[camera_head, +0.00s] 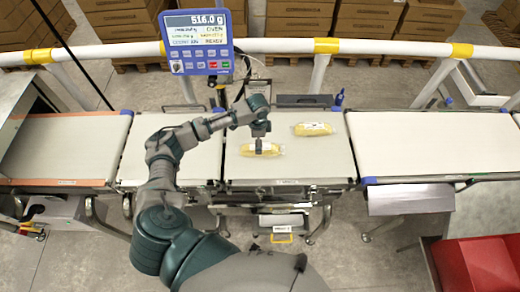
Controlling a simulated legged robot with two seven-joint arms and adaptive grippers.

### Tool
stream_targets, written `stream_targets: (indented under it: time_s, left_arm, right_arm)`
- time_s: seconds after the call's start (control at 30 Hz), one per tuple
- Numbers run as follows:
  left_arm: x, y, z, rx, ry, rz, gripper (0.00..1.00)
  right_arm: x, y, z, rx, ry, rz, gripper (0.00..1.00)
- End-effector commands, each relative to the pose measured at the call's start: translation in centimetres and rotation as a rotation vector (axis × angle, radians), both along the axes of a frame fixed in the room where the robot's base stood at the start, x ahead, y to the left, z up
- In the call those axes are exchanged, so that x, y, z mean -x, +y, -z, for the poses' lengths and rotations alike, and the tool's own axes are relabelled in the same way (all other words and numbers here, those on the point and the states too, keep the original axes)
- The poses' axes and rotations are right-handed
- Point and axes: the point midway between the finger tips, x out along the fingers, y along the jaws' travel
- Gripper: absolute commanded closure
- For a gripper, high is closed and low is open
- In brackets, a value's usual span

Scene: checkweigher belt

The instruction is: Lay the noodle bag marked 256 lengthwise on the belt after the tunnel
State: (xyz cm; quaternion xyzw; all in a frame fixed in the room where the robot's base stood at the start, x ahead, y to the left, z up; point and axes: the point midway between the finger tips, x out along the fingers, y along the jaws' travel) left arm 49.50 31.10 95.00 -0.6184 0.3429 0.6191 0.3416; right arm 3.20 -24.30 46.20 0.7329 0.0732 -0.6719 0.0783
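Two yellow noodle bags with white labels lie on the middle belt section (236,170). The nearer noodle bag (274,151) lies roughly lengthwise, and the farther noodle bag (312,129) lies to its right. The marks on the labels are too small to read, so I cannot tell which is 256. My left gripper (260,146) points down at the nearer bag and hides part of it. I cannot tell whether its fingers are closed on the bag. My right gripper is not in view. A grey metal housing (20,92) stands at the far left belt; I cannot tell if it is the tunnel.
A blue display (198,42) reading 516.0 g stands behind the belt. A white and yellow railing (290,46) runs behind. The right belt (430,142) is bare. A red bin (478,266) stands at the lower right. Cardboard boxes (370,18) are stacked at the back.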

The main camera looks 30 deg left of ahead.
Motion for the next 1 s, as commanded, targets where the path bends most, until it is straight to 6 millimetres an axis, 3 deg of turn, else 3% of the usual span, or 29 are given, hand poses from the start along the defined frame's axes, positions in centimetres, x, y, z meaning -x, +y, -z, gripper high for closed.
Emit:
stream_targets:
  time_s: [0.17,0.5,0.73,0.77,1.0]
  left_arm:
    - [0.0,-0.2,1.3,0.0,0.001,0.001,0.13]
    - [-0.3,-0.7,5.8,-0.001,0.0,0.0,0.13]
    - [-0.2,-0.5,6.1,-0.001,-0.001,0.001,0.13]
    - [-0.2,-0.5,6.1,-0.001,-0.001,0.001,0.15]
    - [-0.3,-0.5,6.0,-0.001,-0.001,0.001,0.75]
  right_arm:
    - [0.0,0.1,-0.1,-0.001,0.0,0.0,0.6]
    - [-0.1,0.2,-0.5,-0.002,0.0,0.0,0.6]
    - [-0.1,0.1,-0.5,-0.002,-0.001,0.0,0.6]
    - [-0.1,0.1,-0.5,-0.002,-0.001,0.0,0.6]
    - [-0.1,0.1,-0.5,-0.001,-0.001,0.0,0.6]
